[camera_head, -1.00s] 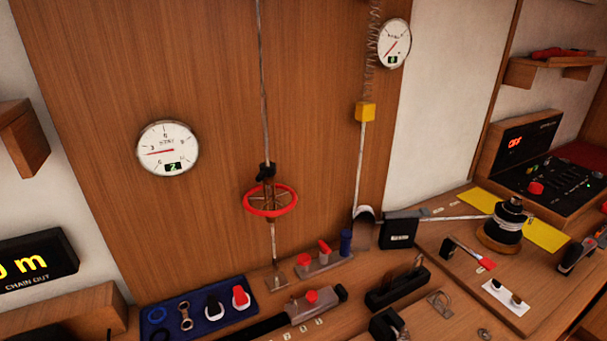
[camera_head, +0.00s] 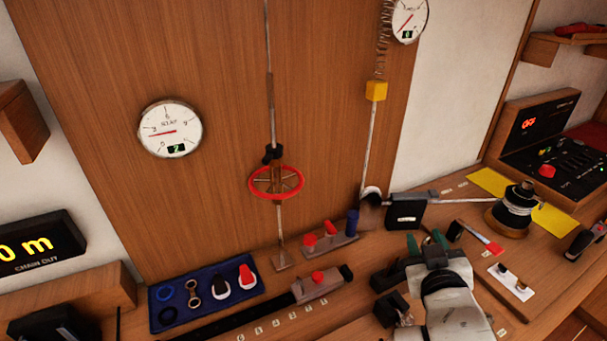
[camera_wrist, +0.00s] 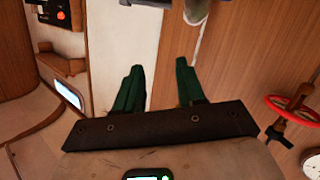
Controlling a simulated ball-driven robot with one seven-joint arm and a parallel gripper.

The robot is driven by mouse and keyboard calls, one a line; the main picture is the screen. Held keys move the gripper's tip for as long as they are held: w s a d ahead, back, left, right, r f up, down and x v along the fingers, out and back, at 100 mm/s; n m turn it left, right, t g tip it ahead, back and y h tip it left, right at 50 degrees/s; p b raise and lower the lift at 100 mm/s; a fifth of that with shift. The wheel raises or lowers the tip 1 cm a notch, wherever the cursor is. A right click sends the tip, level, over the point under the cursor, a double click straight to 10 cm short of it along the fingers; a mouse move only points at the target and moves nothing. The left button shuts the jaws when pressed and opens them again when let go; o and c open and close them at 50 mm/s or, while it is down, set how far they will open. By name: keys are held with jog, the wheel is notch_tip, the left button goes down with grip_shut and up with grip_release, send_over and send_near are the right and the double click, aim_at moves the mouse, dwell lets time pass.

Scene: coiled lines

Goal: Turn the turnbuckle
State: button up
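The turnbuckle hangs on a thin vertical line against the wooden panel, with a black fitting (camera_head: 272,153) above a red spoked handwheel (camera_head: 276,197). In the wrist view the red handwheel (camera_wrist: 287,114) shows at the right edge, partly cut off. A round white dial gauge (camera_head: 170,130) with a red needle is on the panel left of the turnbuckle. My gripper (camera_head: 428,242) is over the bench, right of and lower in the picture than the wheel, apart from it. In the wrist view its two green fingers (camera_wrist: 158,75) are spread with nothing between them.
A blue tray (camera_head: 155,296) with shackles and rings lies below the panel. A red-and-blue lever block (camera_head: 330,240), a slider block (camera_head: 318,284) and a black box (camera_head: 407,212) stand on the bench. A winch drum (camera_head: 511,208) is at right. The space before the handwheel looks clear.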

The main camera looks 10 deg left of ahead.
jog(key=w+a+r+n+t+y, duration=0.4)
jog(key=w+a+r+n+y, duration=0.25)
jog(key=a+r+n, duration=0.4)
jog(key=s+a+f+n+g+y, duration=0.3)
jog(key=a+f+n+g+y, duration=0.4)
jog(key=n, duration=0.5)
jog(key=w+a+r+y, duration=0.1)
jog(key=w+a, duration=0.6)
jog(key=a, duration=0.1)
jog(key=shift+a+r+m+b, duration=0.2)
jog(key=shift+r+m+b, duration=0.1)
jog(key=shift+r+m, duration=0.1)
jog(key=shift+c, duration=0.4)
grip_shut()
